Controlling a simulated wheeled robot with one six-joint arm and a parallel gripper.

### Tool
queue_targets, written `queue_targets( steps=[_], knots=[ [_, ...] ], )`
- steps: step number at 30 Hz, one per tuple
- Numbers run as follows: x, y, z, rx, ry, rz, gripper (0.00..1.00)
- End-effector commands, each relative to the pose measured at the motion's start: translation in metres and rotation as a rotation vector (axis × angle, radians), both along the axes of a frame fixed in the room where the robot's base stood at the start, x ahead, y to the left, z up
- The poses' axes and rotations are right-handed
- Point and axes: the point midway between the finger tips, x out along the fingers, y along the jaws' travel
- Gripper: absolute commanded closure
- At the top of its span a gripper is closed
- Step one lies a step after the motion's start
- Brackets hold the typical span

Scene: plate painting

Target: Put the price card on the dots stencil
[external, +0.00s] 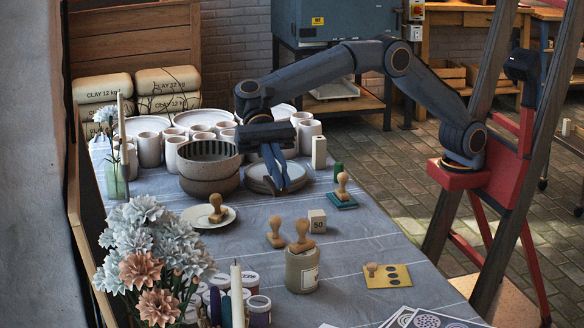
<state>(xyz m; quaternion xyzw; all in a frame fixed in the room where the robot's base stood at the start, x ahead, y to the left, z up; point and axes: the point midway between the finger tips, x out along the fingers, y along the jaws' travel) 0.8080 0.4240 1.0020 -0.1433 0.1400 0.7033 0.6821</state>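The price card (317,221), a small pale block marked "50", stands upright near the middle of the cloth-covered table. My gripper (281,188) points down over the stacked grey plates, behind and left of the card. Its blue fingers look close together and partly overlap, so whether they are open or shut is unclear. I see nothing held between them.
A green pad (341,202) bearing a stamp lies behind the card. Striped bowls (208,178) stand left of my gripper. Patterned sheets (432,320) lie at the front. Cloth right of the card is clear.

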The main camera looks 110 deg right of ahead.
Motion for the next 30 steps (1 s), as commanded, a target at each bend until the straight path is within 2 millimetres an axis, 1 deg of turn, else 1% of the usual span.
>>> queue_targets(
  steps=[1, 7, 9, 12, 15, 18, 24, 25, 27, 29, 30],
  knots=[
    [-0.019, 0.012, 0.007, -0.001, 0.003, 0.028, 1.00],
    [-0.098, 0.054, 0.008, -0.001, 0.004, 0.153, 1.00],
    [-0.126, 0.066, 0.008, 0.000, 0.004, 0.194, 1.00],
    [-0.161, 0.079, 0.008, 0.003, 0.003, 0.244, 1.00],
    [-0.190, 0.088, 0.007, 0.005, 0.003, 0.285, 1.00],
    [-0.213, 0.094, 0.007, 0.007, 0.003, 0.315, 1.00],
    [-0.249, 0.102, 0.008, 0.010, 0.004, 0.363, 1.00],
    [-0.252, 0.102, 0.005, 0.011, 0.003, 0.366, 1.00],
    [-0.249, 0.101, -0.015, 0.010, 0.006, 0.362, 1.00],
    [-0.249, 0.101, -0.028, 0.009, 0.007, 0.361, 1.00],
    [-0.248, 0.101, -0.038, 0.009, 0.006, 0.362, 1.00]
  ],
)
